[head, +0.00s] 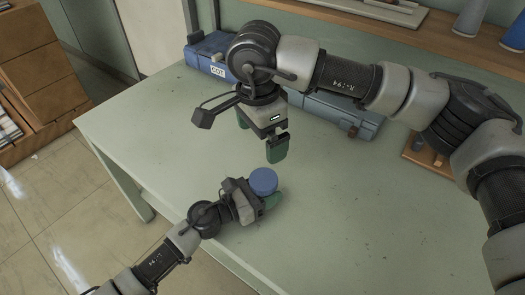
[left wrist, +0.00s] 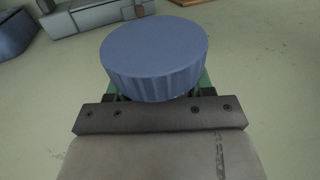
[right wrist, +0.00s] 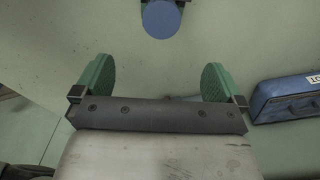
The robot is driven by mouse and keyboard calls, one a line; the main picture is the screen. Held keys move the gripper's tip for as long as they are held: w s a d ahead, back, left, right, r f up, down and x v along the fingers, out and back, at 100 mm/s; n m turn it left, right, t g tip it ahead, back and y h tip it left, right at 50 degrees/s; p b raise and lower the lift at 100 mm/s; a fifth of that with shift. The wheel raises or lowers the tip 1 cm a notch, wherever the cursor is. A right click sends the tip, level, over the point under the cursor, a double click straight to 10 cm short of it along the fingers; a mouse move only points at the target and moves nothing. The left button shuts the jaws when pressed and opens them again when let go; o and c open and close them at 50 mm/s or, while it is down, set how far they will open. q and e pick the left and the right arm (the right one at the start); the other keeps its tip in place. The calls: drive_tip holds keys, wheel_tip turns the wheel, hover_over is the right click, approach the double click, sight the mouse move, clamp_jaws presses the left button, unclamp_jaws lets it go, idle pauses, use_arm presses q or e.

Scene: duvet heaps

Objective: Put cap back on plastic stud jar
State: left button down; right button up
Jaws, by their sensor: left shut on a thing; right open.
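A round blue cap (head: 263,181) with a ribbed side shows at my left gripper, low over the green table. It fills the upper middle of the left wrist view (left wrist: 153,55), top face up. My left gripper (head: 268,196) is shut, its green fingers around what is at or under the cap; the jar body is hidden, so I cannot tell how the cap sits. My right gripper (head: 261,138) is open and empty above the table, behind the cap. In the right wrist view the cap (right wrist: 161,19) lies beyond the open green fingers (right wrist: 155,80).
A blue toolbox (head: 209,53) and a grey-blue case (head: 340,115) stand along the table's back. A wooden holder (head: 425,160) is at the right, partly behind my right arm. The green table (head: 345,205) is clear at front and middle.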

wheel_tip(320, 180, up, 2)
drive_tip(key=shift+r, duration=0.1)
use_arm(q)
drive_tip(key=shift+c, duration=1.7)
unclamp_jaws()
drive_tip(key=b+v, duration=0.2)
drive_tip(key=v, duration=0.7)
drive_tip(key=shift+s+a+f, duration=0.15)
drive_tip(key=shift+s+a, duration=0.05)
drive_tip(key=shift+a, duration=0.1)
drive_tip(key=shift+s+a, duration=0.3)
drive_tip(key=shift+a, duration=0.15)
use_arm(e)
drive_tip(key=shift+f, duration=1.25)
